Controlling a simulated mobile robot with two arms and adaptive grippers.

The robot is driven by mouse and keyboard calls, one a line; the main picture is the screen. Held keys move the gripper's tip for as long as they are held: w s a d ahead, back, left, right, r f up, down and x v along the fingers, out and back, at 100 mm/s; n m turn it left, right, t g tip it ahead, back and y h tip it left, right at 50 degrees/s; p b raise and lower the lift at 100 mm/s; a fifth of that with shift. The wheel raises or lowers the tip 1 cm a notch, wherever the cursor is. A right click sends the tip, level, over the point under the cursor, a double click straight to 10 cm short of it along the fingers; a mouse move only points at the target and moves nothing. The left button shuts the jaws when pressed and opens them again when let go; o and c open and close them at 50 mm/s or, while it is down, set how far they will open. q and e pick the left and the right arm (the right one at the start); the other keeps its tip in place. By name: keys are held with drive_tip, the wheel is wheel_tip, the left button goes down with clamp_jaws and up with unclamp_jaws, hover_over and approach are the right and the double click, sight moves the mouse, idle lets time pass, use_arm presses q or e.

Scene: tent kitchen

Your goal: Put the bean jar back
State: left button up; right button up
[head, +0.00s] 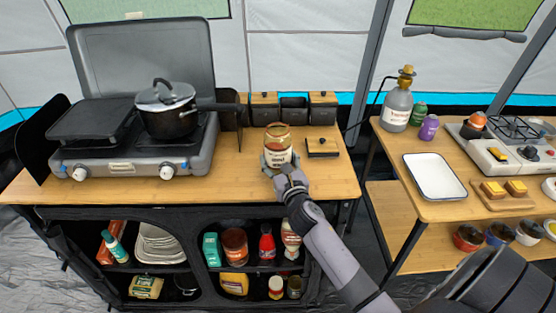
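A glass jar with a gold lid, pale label and reddish-brown contents, which I take as the bean jar (278,142), is at the front middle of the wooden counter (232,182). My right gripper (279,162) reaches in from the lower right, and its fingers sit around the jar's lower part. The jar is upright. I cannot tell whether its base touches the counter. My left gripper is out of view.
A stove (135,155) with a pot (168,115) fills the left. Below, shelves hold jars (235,245) and bottles (267,245). A side table (440,210) stands right.

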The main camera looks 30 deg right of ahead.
drive_tip(key=o, duration=0.9)
drive_tip(key=shift+f, duration=0.2)
drive_tip(key=o, duration=0.5)
drive_tip(key=shift+r, duration=0.1)
drive_tip(key=shift+r, duration=0.25)
drive_tip(key=b+v, duration=0.1)
drive_tip(key=v, duration=1.1)
drive_tip(key=shift+f, duration=0.1)
